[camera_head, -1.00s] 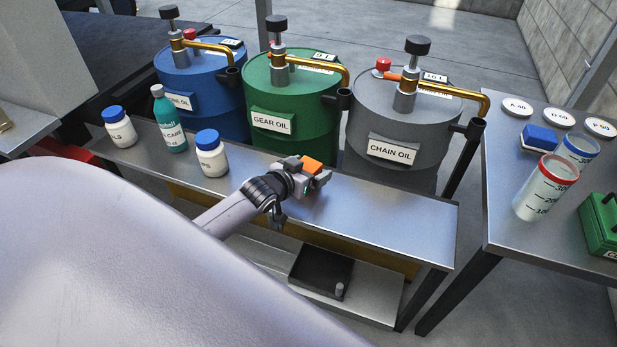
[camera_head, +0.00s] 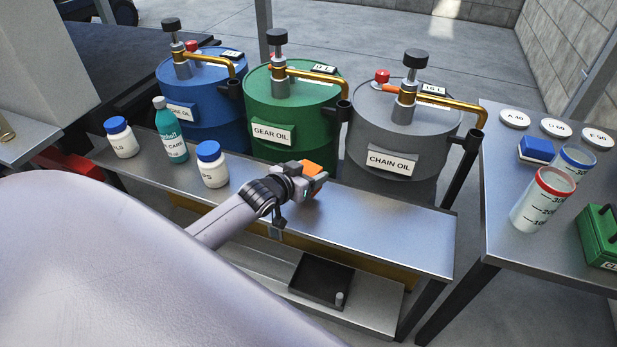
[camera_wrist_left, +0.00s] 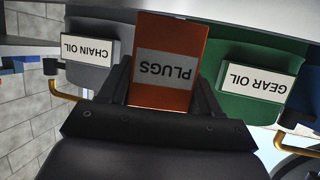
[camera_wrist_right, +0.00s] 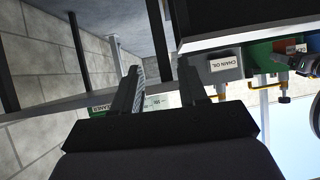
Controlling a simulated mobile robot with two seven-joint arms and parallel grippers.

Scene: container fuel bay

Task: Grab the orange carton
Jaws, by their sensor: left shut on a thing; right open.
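The orange carton (camera_head: 312,168) is at my left gripper (camera_head: 308,178) over the metal bench in the head view. In the left wrist view the carton (camera_wrist_left: 168,62) carries a grey label reading PLUGS, upside down in the picture, and sits between the two dark fingers (camera_wrist_left: 160,95). My left gripper is shut on it. Whether the carton's base touches the bench is hidden by the gripper in the head view. My right gripper (camera_wrist_right: 160,90) shows only in the right wrist view, its fingers apart with nothing between them.
Blue (camera_head: 205,95), green (camera_head: 290,110) and grey (camera_head: 400,130) oil drums with pumps stand behind the bench (camera_head: 385,220). Two white bottles and a teal bottle (camera_head: 171,135) stand on its left. A right-hand table (camera_head: 520,245) holds beakers and a green case. The bench's right part is clear.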

